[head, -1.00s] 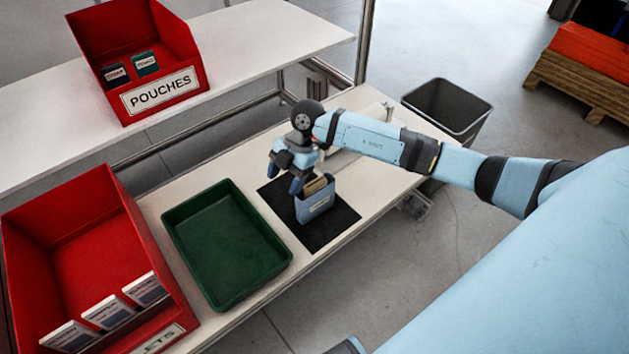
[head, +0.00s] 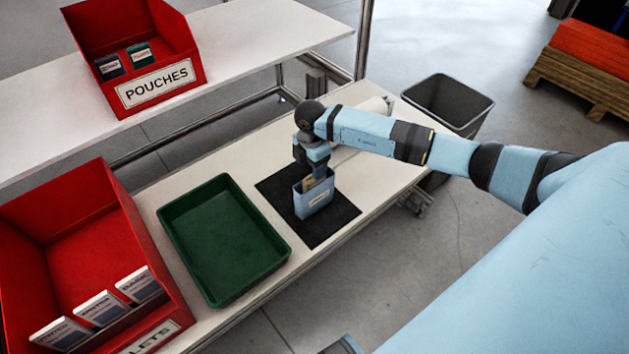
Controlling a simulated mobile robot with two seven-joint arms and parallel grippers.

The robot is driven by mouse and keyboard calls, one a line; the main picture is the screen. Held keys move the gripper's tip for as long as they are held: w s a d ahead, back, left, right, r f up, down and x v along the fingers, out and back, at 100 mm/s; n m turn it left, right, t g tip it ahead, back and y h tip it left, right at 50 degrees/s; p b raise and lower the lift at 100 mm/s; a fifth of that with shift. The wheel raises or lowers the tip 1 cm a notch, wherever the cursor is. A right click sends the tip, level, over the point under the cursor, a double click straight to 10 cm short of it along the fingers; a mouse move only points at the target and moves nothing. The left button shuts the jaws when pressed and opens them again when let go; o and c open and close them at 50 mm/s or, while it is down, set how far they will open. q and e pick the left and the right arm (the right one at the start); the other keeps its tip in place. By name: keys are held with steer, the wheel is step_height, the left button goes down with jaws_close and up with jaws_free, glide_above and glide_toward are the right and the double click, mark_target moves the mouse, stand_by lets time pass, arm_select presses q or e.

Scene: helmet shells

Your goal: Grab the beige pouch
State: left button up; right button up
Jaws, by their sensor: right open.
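A beige item (head: 320,188), seemingly the beige pouch, shows only in part inside a small light-blue open-topped holder (head: 314,203). The holder has a white label on its front and stands upright on a black mat (head: 330,230). My right gripper (head: 314,173) points down at the holder's mouth, right over the beige item. Its jaws are open. The fingers hide part of the item, and I cannot tell whether they touch it. My left gripper is not in view.
A green tray (head: 163,222) stands left of the mat. A red bin marked POUCHES (head: 160,82) sits on the rear shelf with dark and green packs. A grey waste bin (head: 450,105) stands beyond the table.

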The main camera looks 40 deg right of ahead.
mark_target(311, 178)
step_height(311, 178, down, 5)
steer(key=shift+a+r, duration=0.1)
steer(key=shift+r, duration=0.2)
jaws_close()
